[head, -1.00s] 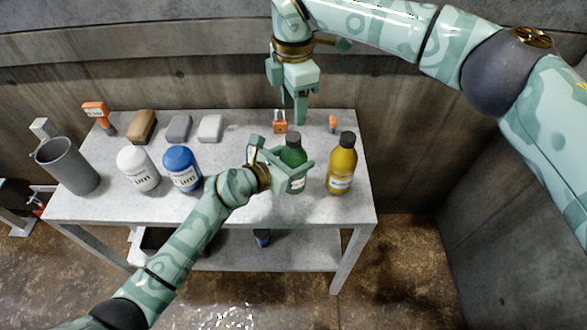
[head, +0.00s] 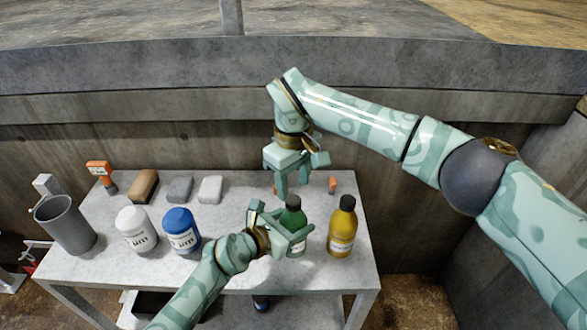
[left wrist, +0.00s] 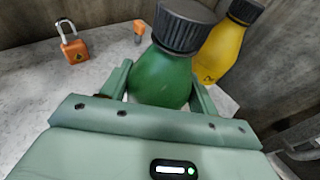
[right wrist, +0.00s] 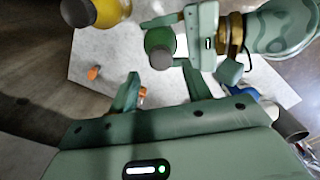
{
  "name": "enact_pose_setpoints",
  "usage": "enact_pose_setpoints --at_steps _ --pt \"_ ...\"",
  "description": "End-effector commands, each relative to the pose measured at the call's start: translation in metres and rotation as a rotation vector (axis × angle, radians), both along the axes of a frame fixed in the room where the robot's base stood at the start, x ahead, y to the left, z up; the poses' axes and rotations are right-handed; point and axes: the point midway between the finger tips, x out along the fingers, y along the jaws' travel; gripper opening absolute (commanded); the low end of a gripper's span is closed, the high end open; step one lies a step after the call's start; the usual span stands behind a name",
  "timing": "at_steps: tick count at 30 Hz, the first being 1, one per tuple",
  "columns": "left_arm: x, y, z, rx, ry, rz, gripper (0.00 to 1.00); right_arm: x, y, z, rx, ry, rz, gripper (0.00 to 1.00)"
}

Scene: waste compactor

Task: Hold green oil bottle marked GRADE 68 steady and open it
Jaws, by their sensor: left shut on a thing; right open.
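The green oil bottle (head: 292,216) stands upright on the table with its ribbed dark cap on. Its label is too small to read. My left gripper (head: 288,236) is shut around the bottle's body. The left wrist view shows the green bottle (left wrist: 162,78) between its fingers, with the dark cap (left wrist: 186,26) above them. My right gripper (head: 292,190) is open and empty, fingers pointing down, above and behind the bottle. In the right wrist view the bottle's cap (right wrist: 160,58) lies beyond the open fingers, apart from them.
A yellow bottle (head: 342,228) stands close right of the green one. An orange padlock (left wrist: 75,46) and a small orange item (head: 332,185) lie behind. White (head: 135,230) and blue (head: 181,232) jars, blocks and a grey cylinder (head: 65,224) stand left on the table (head: 110,262).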

Motion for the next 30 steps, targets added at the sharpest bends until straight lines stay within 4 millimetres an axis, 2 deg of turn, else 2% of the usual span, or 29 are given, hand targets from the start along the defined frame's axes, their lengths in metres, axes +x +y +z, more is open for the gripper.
enact_pose_setpoints --at_steps 3,9,18,20,23,24,30 --pt "0.000 0.000 0.000 0.000 0.000 0.001 0.00 -0.001 0.001 -0.021 0.001 0.003 0.002 0.49" --pt "0.000 0.000 0.000 0.000 0.000 0.001 0.00 0.000 0.000 -0.041 0.001 0.001 0.003 0.49" --pt "0.000 0.000 0.000 0.000 0.000 0.001 0.00 0.000 0.000 -0.044 0.001 0.000 0.003 0.49" --pt "0.000 0.000 0.000 0.000 0.000 0.001 0.00 0.000 0.000 -0.044 0.001 0.000 0.003 0.35" --pt "0.000 0.000 0.000 0.000 0.000 0.001 0.00 0.000 0.000 -0.044 0.001 -0.001 0.003 0.07" --pt "0.000 0.000 0.000 0.000 0.000 0.001 0.00 0.000 0.000 -0.044 0.001 -0.001 0.003 0.03" --pt "0.000 0.000 0.000 0.000 0.000 0.001 0.00 0.000 0.000 -0.044 0.000 -0.001 0.030 0.03"
